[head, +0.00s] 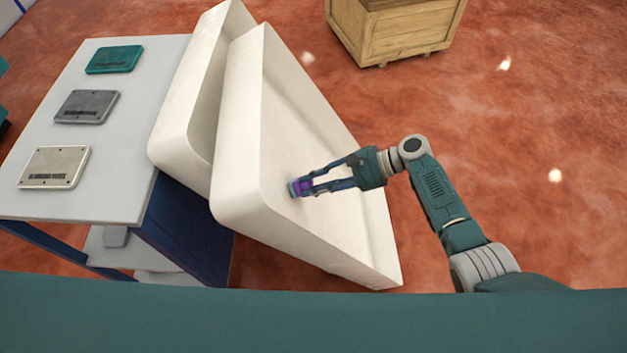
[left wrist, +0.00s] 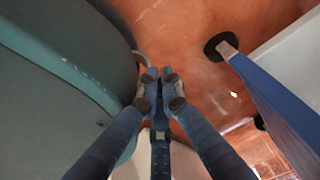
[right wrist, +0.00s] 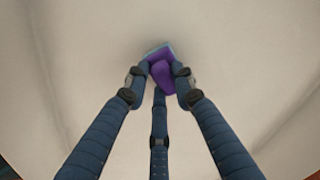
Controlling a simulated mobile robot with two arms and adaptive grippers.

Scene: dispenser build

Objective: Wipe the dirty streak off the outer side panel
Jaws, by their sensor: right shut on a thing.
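A large cream-white panel (head: 335,215) leans at a slant, its broad side facing my right arm. My right gripper (head: 300,187) is shut on a small purple and teal sponge (head: 304,188), held against or very close to the panel. The right wrist view shows the purple sponge (right wrist: 161,72) between the fingertips, with the pale panel surface (right wrist: 60,50) behind it. No dirty streak can be made out; the sponge and fingers hide part of the surface. My left gripper (left wrist: 160,75) shows only in the left wrist view, fingertips together, nothing visible between them.
A second cream panel (head: 185,120) stands just behind the first. A grey-topped table (head: 125,120) at left bears a teal plate (head: 114,59), a grey plate (head: 86,106) and a cream plate (head: 53,167). A wooden crate (head: 395,30) stands at the back. Reddish floor is clear at right.

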